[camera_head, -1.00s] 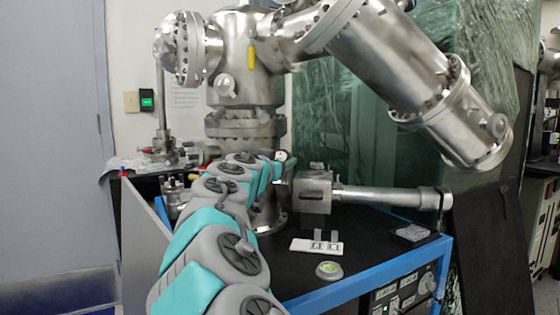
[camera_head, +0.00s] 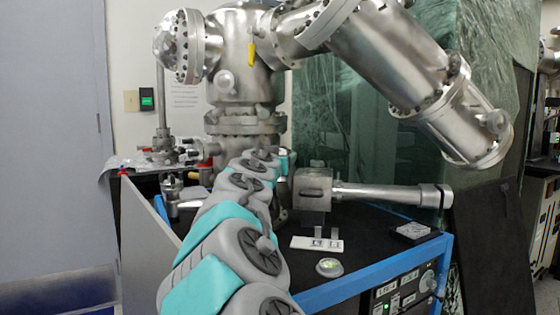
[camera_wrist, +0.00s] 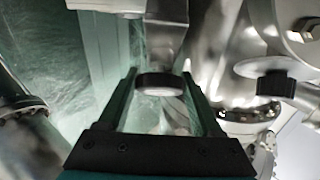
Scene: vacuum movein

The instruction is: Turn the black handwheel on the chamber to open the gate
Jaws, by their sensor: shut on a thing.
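In the wrist view, the black handwheel (camera_wrist: 160,84) is a round black disc with a pale face, below a grey metal part. My gripper (camera_wrist: 159,76) has one finger on each side of its rim and is shut on it. In the head view, my arm reaches towards the chamber (camera_head: 240,75), a steel vessel with flanges. My own arm hides the gripper and the handwheel there. The steel valve body (camera_head: 312,190) with a long horizontal tube (camera_head: 385,194) sits right of my arm's end. Whether the gate is open cannot be seen.
A second black knob (camera_wrist: 275,87) is at the right in the wrist view. A white plate with small brackets (camera_head: 316,244) and a round grey puck (camera_head: 329,267) lie on the black bench top. A blue frame edge (camera_head: 375,272) runs along the front.

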